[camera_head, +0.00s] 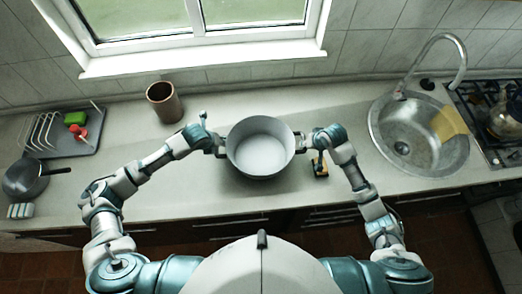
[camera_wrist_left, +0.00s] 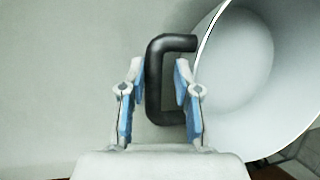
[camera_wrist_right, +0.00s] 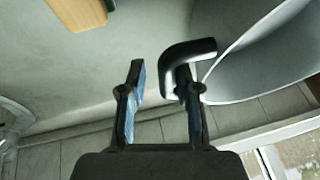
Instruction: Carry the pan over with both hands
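The pan (camera_head: 260,147) is a round, light grey pot with a dark side handle at each end, upright over the middle of the counter. My left gripper (camera_head: 219,146) is at its left handle. In the left wrist view, my open fingers (camera_wrist_left: 156,98) stand on either side of the black handle (camera_wrist_left: 154,80), with gaps showing. My right gripper (camera_head: 303,142) is at the right handle. In the right wrist view, its fingers (camera_wrist_right: 160,90) are apart, and the dark handle (camera_wrist_right: 188,50) lies close to the right finger, partly covering it.
A small yellow and dark object (camera_head: 320,167) lies by my right gripper. A brown cup (camera_head: 164,103), dish rack (camera_head: 62,133) and saucepan (camera_head: 25,179) are at left. The sink (camera_head: 400,148), its tall tap (camera_head: 440,40) and the stove (camera_head: 492,140) are at right. Counter between pan and sink is mostly clear.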

